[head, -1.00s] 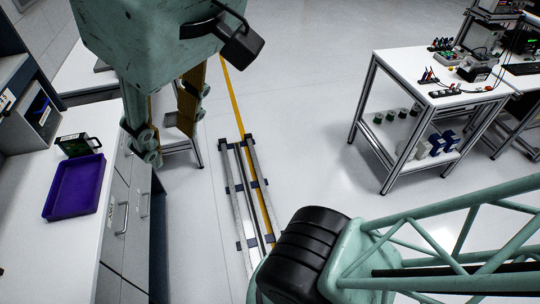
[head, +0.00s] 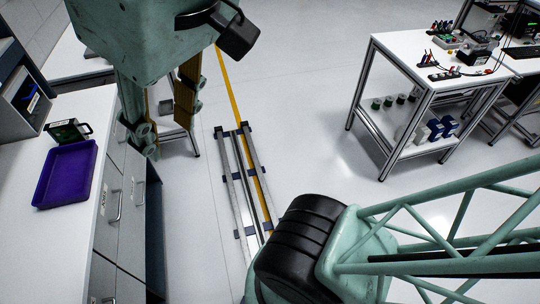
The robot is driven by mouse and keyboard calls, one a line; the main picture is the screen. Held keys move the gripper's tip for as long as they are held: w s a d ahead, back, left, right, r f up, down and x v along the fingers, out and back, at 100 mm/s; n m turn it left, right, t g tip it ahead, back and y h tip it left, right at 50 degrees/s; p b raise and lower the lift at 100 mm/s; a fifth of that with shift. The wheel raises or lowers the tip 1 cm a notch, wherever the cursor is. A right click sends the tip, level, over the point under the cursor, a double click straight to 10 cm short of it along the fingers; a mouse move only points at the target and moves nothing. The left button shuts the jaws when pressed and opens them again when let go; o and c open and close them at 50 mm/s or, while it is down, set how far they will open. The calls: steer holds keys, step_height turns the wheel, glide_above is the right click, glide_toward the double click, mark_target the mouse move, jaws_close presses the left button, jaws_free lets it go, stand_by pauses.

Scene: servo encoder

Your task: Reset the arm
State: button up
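My gripper (head: 165,120) hangs at the upper left of the head view, pointing down. Its two fingers are well apart with nothing between them. It is in front of the left counter's edge, to the right of the purple tray in the picture. Parts of my own arm show at the top and at the lower right.
An empty purple tray (head: 67,175) lies on the white left counter (head: 40,245), with a dark green device (head: 68,131) behind it. A floor rail (head: 239,190) runs through the middle. A white workbench (head: 400,50) with tools stands at the right. The floor between is clear.

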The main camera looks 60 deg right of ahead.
steer(key=shift+s+f+b, duration=0.15)
steer(key=shift+f+b, duration=0.45)
steer(key=shift+f, duration=0.35)
steer(key=shift+s+f+b, duration=0.1)
steer(key=shift+f+b, duration=0.45)
steer(key=shift+f, duration=0.4)
steer(key=shift+o, duration=0.4)
steer(key=shift+s+f, duration=0.1)
steer(key=shift+f, duration=0.05)
